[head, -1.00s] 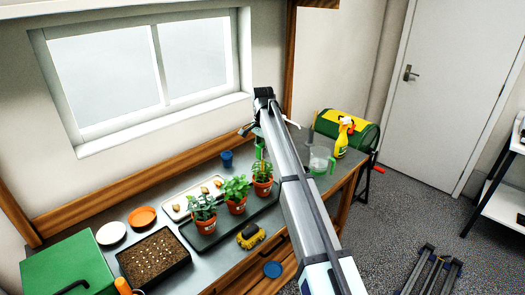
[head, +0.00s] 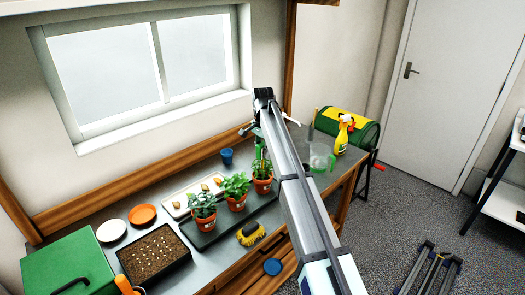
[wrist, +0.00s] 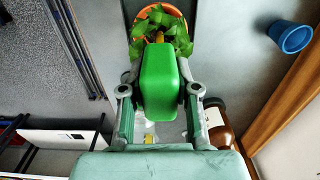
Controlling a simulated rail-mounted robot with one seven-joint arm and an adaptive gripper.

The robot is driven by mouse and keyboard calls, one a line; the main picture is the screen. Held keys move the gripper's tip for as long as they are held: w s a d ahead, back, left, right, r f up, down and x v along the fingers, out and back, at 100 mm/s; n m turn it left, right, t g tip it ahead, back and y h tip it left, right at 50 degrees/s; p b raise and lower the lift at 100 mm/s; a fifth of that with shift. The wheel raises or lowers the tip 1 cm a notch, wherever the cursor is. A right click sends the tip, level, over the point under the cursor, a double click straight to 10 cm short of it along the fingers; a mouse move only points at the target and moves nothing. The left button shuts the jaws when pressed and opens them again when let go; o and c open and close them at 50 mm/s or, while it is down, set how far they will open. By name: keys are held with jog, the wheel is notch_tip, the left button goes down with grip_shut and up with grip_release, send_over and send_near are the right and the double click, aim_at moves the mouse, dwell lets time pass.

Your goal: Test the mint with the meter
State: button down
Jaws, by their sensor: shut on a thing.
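My gripper (wrist: 160,90) is shut on the green meter (wrist: 160,78) in the wrist view. The meter hangs over a leafy plant (wrist: 165,30) in a terracotta pot, with a short orange part at its far end among the leaves. I cannot tell whether its tip is in the soil. In the head view the meter (head: 259,144) shows as a small green patch above the rightmost potted plant (head: 262,172), and my arm hides the gripper's fingers. A middle plant (head: 236,185) and a left plant (head: 203,207) stand beside it on a dark tray. Pot labels are too small to read.
A blue cup (head: 227,156) stands behind the plants. A yellow-black object (head: 250,234) lies in front of the tray. A clear jug (head: 320,157) with a green handle and a yellow spray bottle (head: 343,135) are to the right. A brown bottle (wrist: 219,128) is close to the gripper.

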aim_at(263, 159)
jog(key=shift+f, duration=2.4)
dwell(1.6)
dwell(1.2)
jog(key=c, duration=0.8)
grip_release()
jog(key=shift+o, duration=0.2)
jog(key=shift+r, duration=0.15)
